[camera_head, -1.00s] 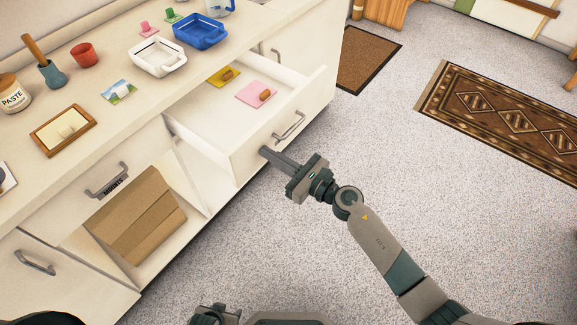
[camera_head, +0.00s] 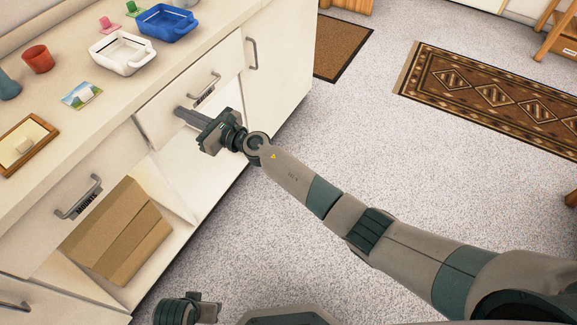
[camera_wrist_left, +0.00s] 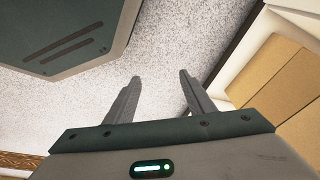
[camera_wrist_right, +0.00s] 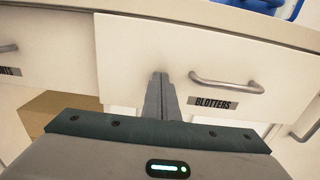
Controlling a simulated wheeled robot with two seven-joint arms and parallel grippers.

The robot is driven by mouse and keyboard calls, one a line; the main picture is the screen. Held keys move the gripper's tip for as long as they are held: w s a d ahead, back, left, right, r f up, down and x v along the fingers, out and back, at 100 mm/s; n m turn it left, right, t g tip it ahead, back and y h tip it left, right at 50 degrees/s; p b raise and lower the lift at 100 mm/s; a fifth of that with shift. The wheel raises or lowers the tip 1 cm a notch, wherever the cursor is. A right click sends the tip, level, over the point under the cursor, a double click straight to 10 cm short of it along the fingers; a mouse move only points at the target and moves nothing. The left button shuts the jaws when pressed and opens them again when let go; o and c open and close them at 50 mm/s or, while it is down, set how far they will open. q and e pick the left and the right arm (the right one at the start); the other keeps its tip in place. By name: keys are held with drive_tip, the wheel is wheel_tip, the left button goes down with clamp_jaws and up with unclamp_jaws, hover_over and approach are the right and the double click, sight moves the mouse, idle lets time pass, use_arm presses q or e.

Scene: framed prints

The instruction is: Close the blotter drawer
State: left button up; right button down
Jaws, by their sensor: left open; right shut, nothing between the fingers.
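The blotter drawer (camera_head: 190,92) has a white front with a grey handle. In the right wrist view its front (camera_wrist_right: 215,55) carries a label reading "BLOTTERS" (camera_wrist_right: 216,103) under the handle (camera_wrist_right: 227,83). The front looks flush, or nearly flush, with the cabinet. My right gripper (camera_head: 181,111) is shut and empty, its fingertips at the drawer front, left of the handle; the right wrist view shows the closed fingers (camera_wrist_right: 158,78) against or very near the panel. My left gripper (camera_wrist_left: 160,78) is open and empty, low in front of the cabinet, over the floor.
A drawer labelled "MOUNTS" (camera_head: 70,212) is left of it, above an open shelf with a cardboard box (camera_head: 118,232). The counter holds a white tray (camera_head: 122,53), a blue tray (camera_head: 163,23), a red cup (camera_head: 38,59) and a framed piece (camera_head: 22,145).

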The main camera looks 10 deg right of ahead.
use_arm(q)
drive_tip(key=r, duration=0.3)
drive_tip(key=shift+a+r+b, duration=0.1)
drive_tip(key=shift+a+b, duration=0.15)
drive_tip(key=shift+b, duration=0.05)
use_arm(e)
drive_tip(key=x, duration=0.2)
drive_tip(key=shift+w+a+r, duration=0.2)
drive_tip(key=shift+r, duration=0.05)
